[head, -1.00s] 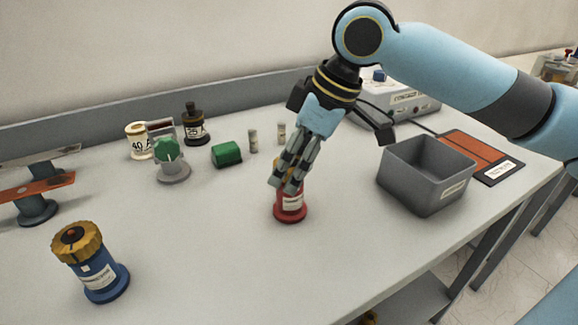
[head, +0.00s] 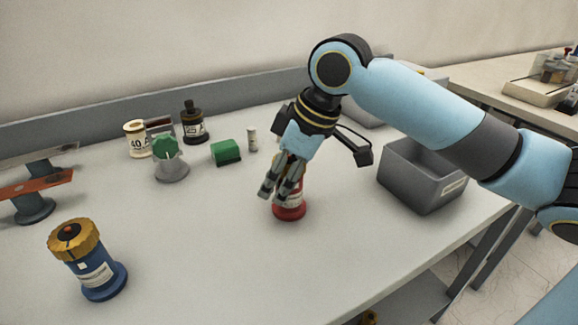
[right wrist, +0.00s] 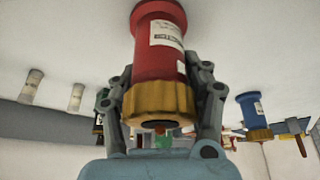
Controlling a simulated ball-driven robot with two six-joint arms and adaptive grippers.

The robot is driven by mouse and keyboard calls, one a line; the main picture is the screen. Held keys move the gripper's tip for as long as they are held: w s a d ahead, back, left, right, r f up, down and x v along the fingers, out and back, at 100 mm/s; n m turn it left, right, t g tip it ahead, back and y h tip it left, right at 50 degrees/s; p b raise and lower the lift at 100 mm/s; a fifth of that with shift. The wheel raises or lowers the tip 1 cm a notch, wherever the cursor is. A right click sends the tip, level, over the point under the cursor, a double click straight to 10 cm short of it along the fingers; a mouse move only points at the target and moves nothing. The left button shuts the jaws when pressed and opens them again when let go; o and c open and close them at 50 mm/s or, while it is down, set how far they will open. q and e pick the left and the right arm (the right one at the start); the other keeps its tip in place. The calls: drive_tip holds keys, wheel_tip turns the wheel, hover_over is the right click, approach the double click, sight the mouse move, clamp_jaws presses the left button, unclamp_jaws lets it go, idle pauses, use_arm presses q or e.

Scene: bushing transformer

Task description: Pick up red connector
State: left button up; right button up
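The red connector (head: 290,207) stands upright on the table in the head view, its upper part covered by my right gripper (head: 277,190). In the right wrist view the red connector (right wrist: 160,55) shows upside down, with a gold cap towards the gripper and a white label. The fingers of my right gripper (right wrist: 160,75) lie on both sides of its body, very close to it. Whether they press on it I cannot tell. My left gripper is not in view.
A grey bin (head: 420,180) stands right of the gripper. A blue connector with a gold cap (head: 90,262) stands at the front left. Green, white and black parts (head: 226,152) stand behind. The front middle of the table is clear.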

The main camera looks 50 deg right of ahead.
clamp_jaws()
drive_tip(key=shift+r, duration=0.1)
